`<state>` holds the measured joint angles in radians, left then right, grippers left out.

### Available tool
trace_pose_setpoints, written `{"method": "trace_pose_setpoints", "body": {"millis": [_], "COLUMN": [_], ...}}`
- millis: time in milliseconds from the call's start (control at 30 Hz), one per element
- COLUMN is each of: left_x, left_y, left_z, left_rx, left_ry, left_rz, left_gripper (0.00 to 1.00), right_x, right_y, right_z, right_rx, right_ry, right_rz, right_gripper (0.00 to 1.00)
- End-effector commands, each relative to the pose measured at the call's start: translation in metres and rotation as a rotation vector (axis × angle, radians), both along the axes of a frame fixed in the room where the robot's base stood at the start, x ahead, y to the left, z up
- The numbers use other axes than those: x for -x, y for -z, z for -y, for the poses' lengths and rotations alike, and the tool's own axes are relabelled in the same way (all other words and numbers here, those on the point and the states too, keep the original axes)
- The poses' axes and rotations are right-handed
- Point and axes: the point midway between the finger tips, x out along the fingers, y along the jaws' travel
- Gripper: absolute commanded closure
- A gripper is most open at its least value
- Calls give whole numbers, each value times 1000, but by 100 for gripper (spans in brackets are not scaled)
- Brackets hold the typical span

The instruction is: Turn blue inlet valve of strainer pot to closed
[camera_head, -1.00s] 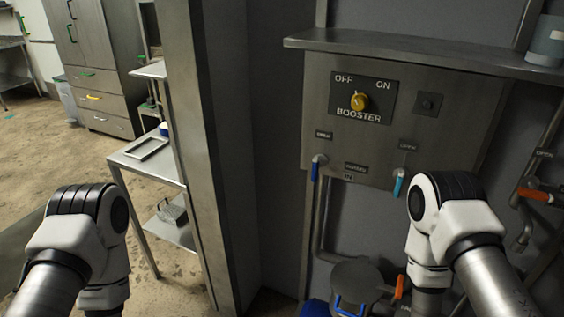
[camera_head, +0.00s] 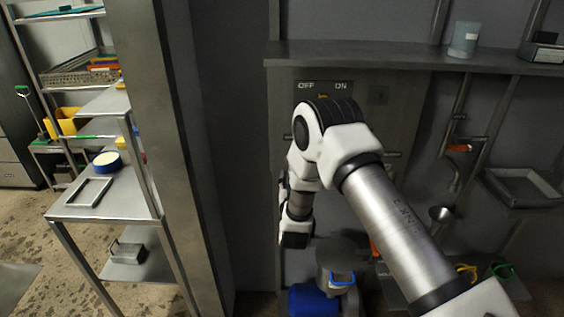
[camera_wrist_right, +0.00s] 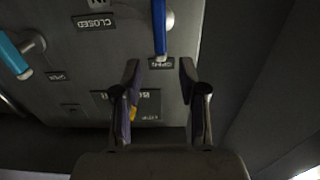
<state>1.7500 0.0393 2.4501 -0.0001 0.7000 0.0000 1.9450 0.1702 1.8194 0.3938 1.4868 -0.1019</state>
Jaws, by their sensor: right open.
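In the right wrist view a dark blue valve lever (camera_wrist_right: 160,30) stands against the grey panel. One end is beside a small OPEN label (camera_wrist_right: 162,63), and the lever runs away toward the picture's top edge. A CLOSED label (camera_wrist_right: 95,21) is to its left. My right gripper (camera_wrist_right: 160,72) is open and empty, its fingers pointing toward the lever, which lines up with the gap and looks apart from them. In the head view my right arm hides both levers. A grey pot (camera_head: 335,252) with a blue handle is below. My left gripper is out of view.
A second, light blue lever (camera_wrist_right: 14,55) is at left in the wrist view. A metal shelf (camera_head: 400,55) juts out above the panel. A grey post (camera_head: 185,150) and a steel table (camera_head: 120,205) are on the left. Orange-handled pipework (camera_head: 459,148) is at right.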

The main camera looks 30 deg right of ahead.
Motion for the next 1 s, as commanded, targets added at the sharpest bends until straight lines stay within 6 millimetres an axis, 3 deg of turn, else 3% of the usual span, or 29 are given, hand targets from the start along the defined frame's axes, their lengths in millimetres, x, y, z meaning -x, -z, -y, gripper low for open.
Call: {"method": "trace_pose_setpoints", "body": {"millis": [333, 667, 800, 1000], "left_x": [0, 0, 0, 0], "left_y": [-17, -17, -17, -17], "left_z": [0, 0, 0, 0], "left_rx": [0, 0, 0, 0], "left_ry": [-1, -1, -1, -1], "left_rz": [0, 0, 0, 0], "left_gripper": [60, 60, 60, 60], "right_x": [-52, -61, -61, -61], "right_y": [0, 2, 2, 2], "right_z": [32, 37, 37, 37], "right_rx": [-1, 0, 0, -1], "right_ry": [0, -2, -2, -2], "right_rz": [-1, -4, -4, -3], "right_gripper": [58, 58, 100, 100]}}
